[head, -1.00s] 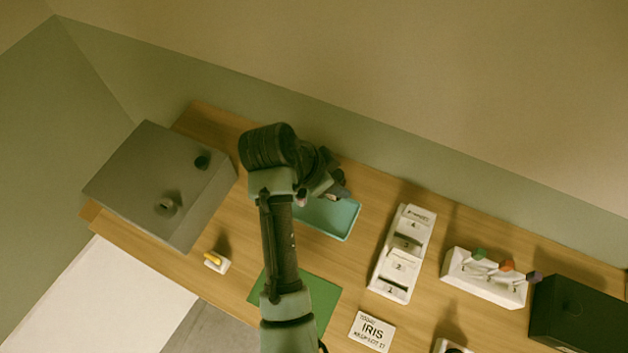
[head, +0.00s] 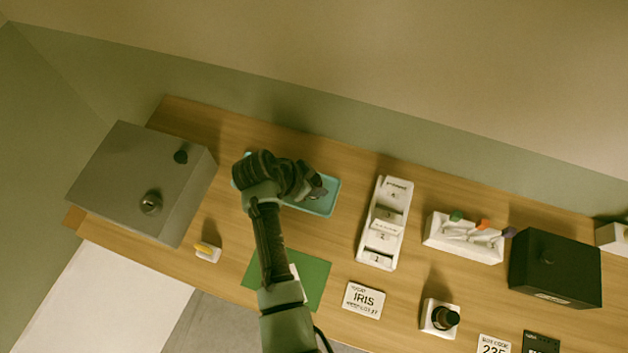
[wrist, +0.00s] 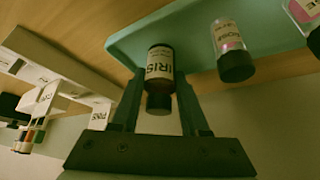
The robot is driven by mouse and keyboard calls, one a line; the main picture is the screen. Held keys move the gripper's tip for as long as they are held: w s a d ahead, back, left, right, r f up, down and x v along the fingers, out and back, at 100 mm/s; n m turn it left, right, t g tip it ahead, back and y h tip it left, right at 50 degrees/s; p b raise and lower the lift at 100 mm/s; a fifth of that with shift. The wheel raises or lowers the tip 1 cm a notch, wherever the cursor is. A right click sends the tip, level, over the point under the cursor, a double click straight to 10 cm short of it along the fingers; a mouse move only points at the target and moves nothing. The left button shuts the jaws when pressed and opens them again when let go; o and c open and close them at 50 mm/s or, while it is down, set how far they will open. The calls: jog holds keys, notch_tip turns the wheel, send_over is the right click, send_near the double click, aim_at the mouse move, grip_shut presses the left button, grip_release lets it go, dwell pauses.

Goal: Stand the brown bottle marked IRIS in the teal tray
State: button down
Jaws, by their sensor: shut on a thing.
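My gripper (wrist: 158,100) is shut on a brown bottle (wrist: 160,62) with a white label reading IRIS and a dark cap. The wrist view shows it between the two fingers, against the teal tray (wrist: 125,47). I cannot tell whether its base touches the tray. In the head view, my gripper (head: 316,190) is over the right part of the teal tray (head: 325,209), and the arm hides the held bottle and much of the tray. Two other labelled bottles with dark caps, one pinkish (wrist: 230,45) and one at the right edge (wrist: 303,14), appear at the tray in the wrist view.
A grey box (head: 125,180) stands left of the tray. A white stepped rack (head: 378,245) is to its right, then a white holder (head: 460,240) and a black box (head: 555,268).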

jog(key=shift+f, duration=0.25)
jog(key=shift+c, duration=2)
grip_release()
jog(key=shift+r, duration=0.1)
jog(key=shift+r, duration=0.15)
jog(key=b+v, duration=0.1)
jog(key=v, duration=1.1)
jog(key=w+r+n+t+y, duration=0.15)
jog(key=w+r+t, duration=0.25)
jog(key=r, duration=0.6)
jog(key=w+r+n+t+y, duration=0.15)
jog(key=w+r+t, duration=0.25)
jog(key=r, duration=0.5)
jog(key=w+r+n+t+y, duration=0.1)
jog(key=w+r+n+t, duration=0.2)
jog(key=r, duration=0.7)
jog(key=s+d+r+n+t, duration=0.1)
jog(key=s+r+t, duration=0.3)
jog(key=r, duration=0.6)
jog(key=s+d+r+n+t, duration=0.2)
jog(key=s+r+t, duration=0.2)
jog(key=r, duration=0.6)
jog(key=s+d+r+n+t, duration=0.1)
jog(key=s+d+r+t, duration=0.1)
jog(key=s+r+t, duration=0.2)
notch_tip(320, 180, up, 7)
jog(key=s, duration=0.3)
jog(key=shift+d+f+t, duration=0.2)
jog(key=shift+t, duration=0.2)
